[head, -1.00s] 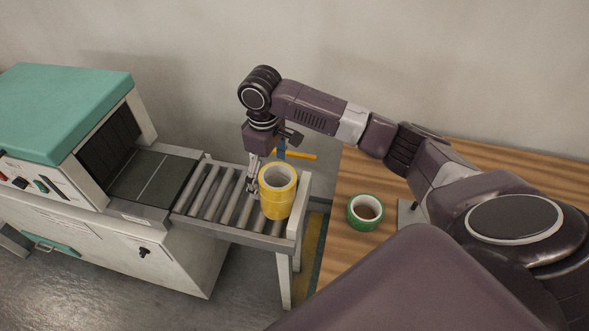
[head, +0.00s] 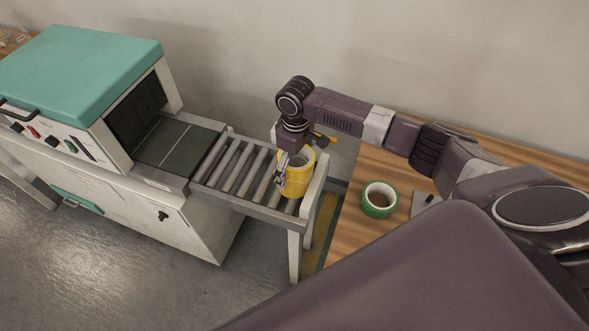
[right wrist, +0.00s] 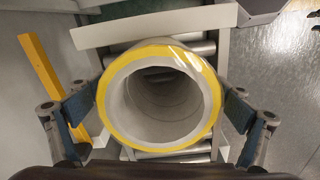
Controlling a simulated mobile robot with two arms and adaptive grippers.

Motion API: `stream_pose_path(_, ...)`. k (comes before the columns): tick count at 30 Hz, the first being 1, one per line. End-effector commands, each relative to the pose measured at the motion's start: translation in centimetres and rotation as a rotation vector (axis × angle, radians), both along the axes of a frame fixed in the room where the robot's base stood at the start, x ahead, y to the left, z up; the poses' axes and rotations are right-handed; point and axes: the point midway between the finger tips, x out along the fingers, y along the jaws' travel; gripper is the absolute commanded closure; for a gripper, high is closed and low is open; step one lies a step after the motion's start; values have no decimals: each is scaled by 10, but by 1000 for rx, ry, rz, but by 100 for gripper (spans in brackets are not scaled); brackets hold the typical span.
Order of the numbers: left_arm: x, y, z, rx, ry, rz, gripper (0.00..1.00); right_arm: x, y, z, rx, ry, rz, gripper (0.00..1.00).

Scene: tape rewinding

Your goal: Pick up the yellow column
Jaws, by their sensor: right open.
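The yellow column (head: 297,182), a hollow roll with a white inner tube, stands upright at the right end of the roller conveyor. In the right wrist view its ringed top (right wrist: 160,97) fills the middle, between the two fingers. My right gripper (head: 287,172) is at the column, pointing down. Its fingers (right wrist: 160,112) are spread, one on each side of the column; whether they touch it I cannot tell. In the head view the gripper hides part of the column's top and left side. My left gripper is not in view.
The roller conveyor (head: 240,168) leads left to a machine with a teal lid (head: 85,72). A wooden table (head: 352,222) stands to the right, carrying a green tape roll (head: 379,200). A gap with floor lies between conveyor and table.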

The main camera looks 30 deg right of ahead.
Motion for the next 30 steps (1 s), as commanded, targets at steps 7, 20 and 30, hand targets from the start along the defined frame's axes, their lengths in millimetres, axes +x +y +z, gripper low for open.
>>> stream_pose_path(7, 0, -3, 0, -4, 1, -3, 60, 0, 0, 0, 0, 0, 0, 27)
stream_pose_path(20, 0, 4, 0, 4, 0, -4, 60, 1, 0, 2, 0, -2, -1, 69)
stream_pose_path(30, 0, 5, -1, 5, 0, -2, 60, 2, 0, 8, 1, -3, -1, 69)
